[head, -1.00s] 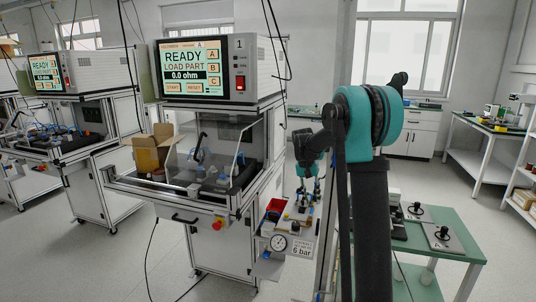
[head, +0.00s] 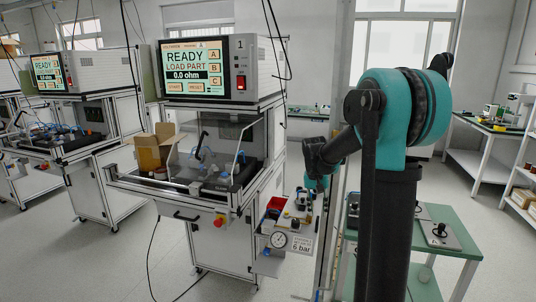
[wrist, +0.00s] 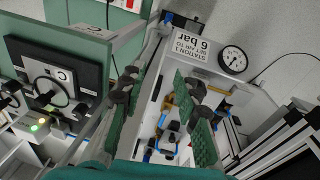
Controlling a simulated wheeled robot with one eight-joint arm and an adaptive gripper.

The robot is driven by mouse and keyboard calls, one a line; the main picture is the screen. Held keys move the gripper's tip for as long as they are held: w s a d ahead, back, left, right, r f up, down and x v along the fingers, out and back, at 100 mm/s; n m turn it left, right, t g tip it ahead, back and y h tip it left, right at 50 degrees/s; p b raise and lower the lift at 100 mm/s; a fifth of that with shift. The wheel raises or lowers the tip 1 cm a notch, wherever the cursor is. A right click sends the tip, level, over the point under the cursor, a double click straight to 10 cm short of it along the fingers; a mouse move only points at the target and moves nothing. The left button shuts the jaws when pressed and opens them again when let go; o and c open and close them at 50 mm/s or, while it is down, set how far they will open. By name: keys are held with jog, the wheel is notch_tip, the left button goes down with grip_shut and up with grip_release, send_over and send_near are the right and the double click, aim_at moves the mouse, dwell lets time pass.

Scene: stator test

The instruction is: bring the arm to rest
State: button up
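My arm is teal and black and stands large at the right of the head view. Its black wrist part (head: 322,157) hangs beside the right side of test station 1 (head: 270,150), and the gripper itself is mostly hidden there. In the wrist view my gripper (wrist: 160,112) has its two green-padded fingers spread apart, with nothing held between them. Behind the fingers is the station's side shelf with blue and black fittings (wrist: 166,130); I cannot tell the exact gap to it.
A green-topped table (head: 455,258) with black-knobbed plates stands right of my arm. An open cardboard box (head: 150,152) sits on the station. Floor is clear at front left.

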jog(key=s+f+n+t, duration=0.1)
jog(key=s+f, duration=0.3)
jog(key=s, duration=0.9)
jog(key=s+f+n+t+y, duration=0.1)
jog(key=s+f, duration=0.4)
jog(key=s, duration=0.8)
jog(key=shift+s+d+n+t+y, duration=0.3)
jog(key=shift+n+t, duration=0.1)
jog(key=shift+t, duration=0.5)
